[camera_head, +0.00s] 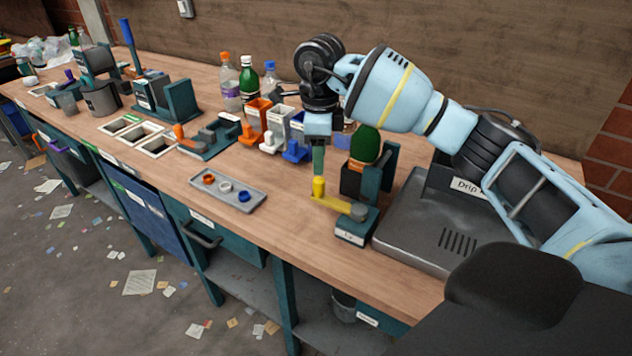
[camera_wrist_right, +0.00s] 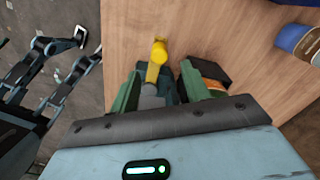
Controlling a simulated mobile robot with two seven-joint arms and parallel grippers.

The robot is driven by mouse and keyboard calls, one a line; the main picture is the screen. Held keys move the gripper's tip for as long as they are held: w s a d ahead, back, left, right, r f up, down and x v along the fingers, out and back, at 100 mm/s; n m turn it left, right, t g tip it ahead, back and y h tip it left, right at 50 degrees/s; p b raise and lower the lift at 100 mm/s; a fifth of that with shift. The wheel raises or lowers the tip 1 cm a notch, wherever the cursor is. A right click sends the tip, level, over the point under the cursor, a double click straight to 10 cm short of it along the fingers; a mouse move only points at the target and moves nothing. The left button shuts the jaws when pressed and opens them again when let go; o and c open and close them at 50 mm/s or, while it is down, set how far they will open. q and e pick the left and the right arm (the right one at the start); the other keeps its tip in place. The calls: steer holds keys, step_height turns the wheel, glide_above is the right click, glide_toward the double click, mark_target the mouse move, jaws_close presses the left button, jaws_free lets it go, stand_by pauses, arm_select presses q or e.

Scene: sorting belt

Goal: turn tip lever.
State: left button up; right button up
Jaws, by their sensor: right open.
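The tip lever is a yellow arm with an upright yellow knob (camera_head: 319,187) at its left end and a grey pivot (camera_head: 358,212) at its right. It sits on a small teal base with a white label (camera_head: 352,235). My right gripper (camera_head: 318,158) points down just above the knob. In the right wrist view its green fingers (camera_wrist_right: 158,88) are apart and empty, and the yellow lever (camera_wrist_right: 158,52) shows between and beyond them. Whether a finger touches the knob I cannot tell.
Right behind the lever stands a teal holder (camera_head: 389,170) with a dark box and a green rounded thing (camera_head: 365,143). A grey drip tray (camera_head: 425,235) lies to the right. A grey tray (camera_head: 227,190) with coloured rings lies left. The bench between is clear.

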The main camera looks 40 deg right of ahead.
mark_target(319, 179)
steer(key=shift+f, duration=3.9)
jaws_close()
